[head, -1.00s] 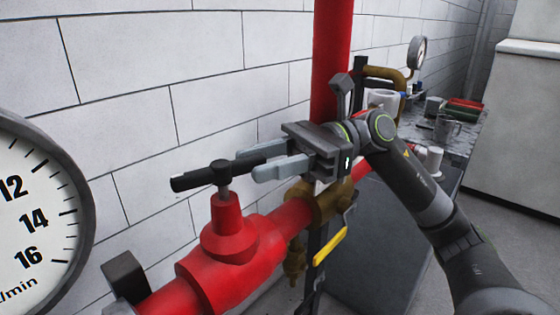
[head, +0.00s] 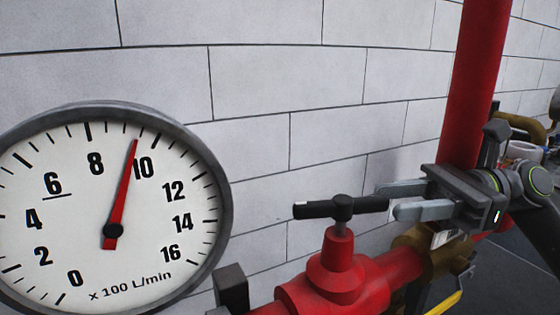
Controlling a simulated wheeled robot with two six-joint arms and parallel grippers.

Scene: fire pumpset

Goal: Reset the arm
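My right gripper (head: 396,203) is at the right, with its two grey fingers pointing left and a gap between them. It is open, with nothing held. The fingertips are close to the right end of a black bar handle (head: 318,209) on top of a red valve (head: 338,270). I cannot tell whether they touch the handle. The handle lies roughly level across the valve stem. My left gripper is not in view.
A large round flow gauge (head: 72,190) fills the lower left, its red needle just below 10. A red vertical pipe (head: 468,85) stands behind my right gripper. A brass fitting (head: 428,250) and a yellow lever (head: 445,304) are below it. A pale block wall (head: 270,75) is behind.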

